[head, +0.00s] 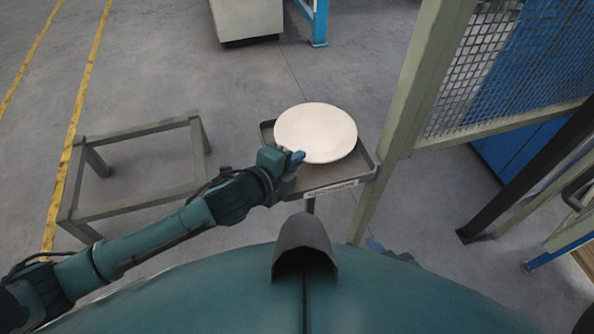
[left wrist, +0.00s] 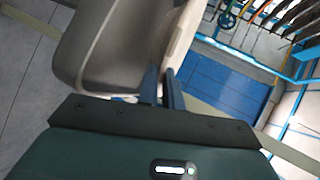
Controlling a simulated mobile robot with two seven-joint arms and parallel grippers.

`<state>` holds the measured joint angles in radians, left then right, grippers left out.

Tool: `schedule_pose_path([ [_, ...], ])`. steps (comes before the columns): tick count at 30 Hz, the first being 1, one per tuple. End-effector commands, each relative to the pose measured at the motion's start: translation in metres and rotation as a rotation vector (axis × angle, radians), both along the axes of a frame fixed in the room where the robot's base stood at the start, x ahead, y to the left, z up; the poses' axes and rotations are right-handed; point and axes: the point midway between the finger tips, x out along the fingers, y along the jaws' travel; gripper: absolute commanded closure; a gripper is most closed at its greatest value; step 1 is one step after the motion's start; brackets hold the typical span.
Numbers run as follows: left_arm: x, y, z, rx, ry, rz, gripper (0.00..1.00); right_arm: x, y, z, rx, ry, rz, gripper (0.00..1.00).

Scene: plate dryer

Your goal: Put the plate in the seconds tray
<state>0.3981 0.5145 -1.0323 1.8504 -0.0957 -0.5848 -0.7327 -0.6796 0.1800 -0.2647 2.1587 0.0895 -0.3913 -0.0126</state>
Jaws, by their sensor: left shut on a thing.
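A round cream plate (head: 315,132) is over the grey seconds tray (head: 338,176), which has a pale label on its front edge. My left gripper (head: 296,158) is shut on the plate's near left rim. The plate hides most of the tray floor, and I cannot tell whether it touches the tray. In the left wrist view, the closed blue fingers (left wrist: 163,88) meet the narrow cream edge of the plate (left wrist: 184,32), with the grey tray (left wrist: 90,50) beside it. My right gripper is not in view.
A low grey metal frame (head: 130,140) stands on the floor to the left. A pale green post (head: 410,95) with a mesh panel (head: 485,70) rises close to the tray's right side. A grey cabinet (head: 246,18) is at the back. The floor between is clear.

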Motion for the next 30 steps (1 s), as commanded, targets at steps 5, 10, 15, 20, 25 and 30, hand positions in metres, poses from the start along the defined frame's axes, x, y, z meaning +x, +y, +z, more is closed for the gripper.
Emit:
schedule_pose_path([
  [5,0.001,0.0,-0.012,-0.002,-0.003,0.0,1.0,0.001,-0.001,-0.003,0.003,-0.001,-0.004,0.68],
  [10,0.0,-0.001,-0.037,-0.003,-0.003,0.001,1.0,0.001,-0.002,-0.008,0.013,0.001,-0.011,0.68],
  [15,0.001,-0.001,-0.039,-0.005,-0.005,-0.001,1.0,0.002,-0.001,-0.006,0.023,0.001,-0.016,0.68],
  [20,0.0,0.0,-0.04,-0.004,-0.005,-0.001,1.0,0.002,-0.001,-0.006,0.024,0.0,-0.018,0.68],
  [25,0.0,0.0,-0.043,-0.001,0.0,0.0,0.84,0.002,-0.001,-0.006,0.024,0.0,-0.017,0.68],
  [30,0.0,0.0,-0.043,-0.001,0.0,0.0,0.84,0.002,0.0,-0.006,0.023,0.0,-0.017,0.68],
])
